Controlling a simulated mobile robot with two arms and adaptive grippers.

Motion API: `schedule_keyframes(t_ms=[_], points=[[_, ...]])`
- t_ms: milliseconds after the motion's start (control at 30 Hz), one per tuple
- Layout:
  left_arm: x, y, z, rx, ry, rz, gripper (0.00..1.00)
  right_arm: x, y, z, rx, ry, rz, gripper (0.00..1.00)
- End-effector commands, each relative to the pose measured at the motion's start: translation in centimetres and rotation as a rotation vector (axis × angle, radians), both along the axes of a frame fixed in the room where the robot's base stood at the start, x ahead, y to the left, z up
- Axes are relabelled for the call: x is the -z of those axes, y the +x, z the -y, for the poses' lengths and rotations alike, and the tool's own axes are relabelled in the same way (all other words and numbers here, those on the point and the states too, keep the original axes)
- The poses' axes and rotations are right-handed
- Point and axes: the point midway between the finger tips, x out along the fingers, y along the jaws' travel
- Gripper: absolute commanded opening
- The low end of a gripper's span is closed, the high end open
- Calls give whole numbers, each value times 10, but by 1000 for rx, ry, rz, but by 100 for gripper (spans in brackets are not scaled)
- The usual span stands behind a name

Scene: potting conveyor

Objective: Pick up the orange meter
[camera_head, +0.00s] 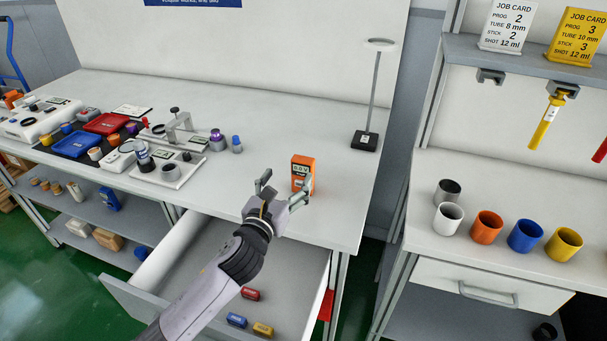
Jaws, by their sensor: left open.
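The orange meter (309,168) stands upright on the white bench top, with a small display near its top. My left gripper (285,184) is open just in front of it. One finger is left of the meter, and the other overlaps its lower right part in the picture. The gripper hides some of the meter's lower part. I cannot tell whether the fingers touch it. My right gripper is not in view.
An open drawer (153,265) below the bench holds red, blue and yellow blocks. A lamp-like stand (366,140) is behind right of the meter. Trays and instruments crowd the bench's left side. Several cups stand on the right bench. Bench space behind the meter is clear.

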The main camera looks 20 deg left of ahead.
Motion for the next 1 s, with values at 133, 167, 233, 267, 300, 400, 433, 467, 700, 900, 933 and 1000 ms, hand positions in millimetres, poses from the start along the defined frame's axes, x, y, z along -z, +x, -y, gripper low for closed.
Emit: schedule_keyframes(t_ms=[133,167,233,267,300,400,433,467,700,900,933,1000], points=[[-1,28,1,-1,-3,1,72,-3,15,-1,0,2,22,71],[-1,31,1,-1,-3,1,72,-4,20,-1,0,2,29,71],[0,38,1,-1,-2,0,72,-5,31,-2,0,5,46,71],[0,40,1,-2,-2,0,72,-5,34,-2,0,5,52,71],[0,42,2,-1,-2,0,72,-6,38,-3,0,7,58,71],[0,47,3,-1,-3,1,72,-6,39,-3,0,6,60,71],[0,49,3,-1,-3,0,72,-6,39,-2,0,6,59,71],[1,52,4,-1,-4,0,72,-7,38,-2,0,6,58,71],[3,84,11,-2,-4,1,72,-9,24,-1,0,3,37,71],[4,94,11,-1,-2,0,72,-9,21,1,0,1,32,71],[4,95,11,-1,-2,0,72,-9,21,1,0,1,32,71],[4,94,11,-1,-2,0,72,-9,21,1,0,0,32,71]])
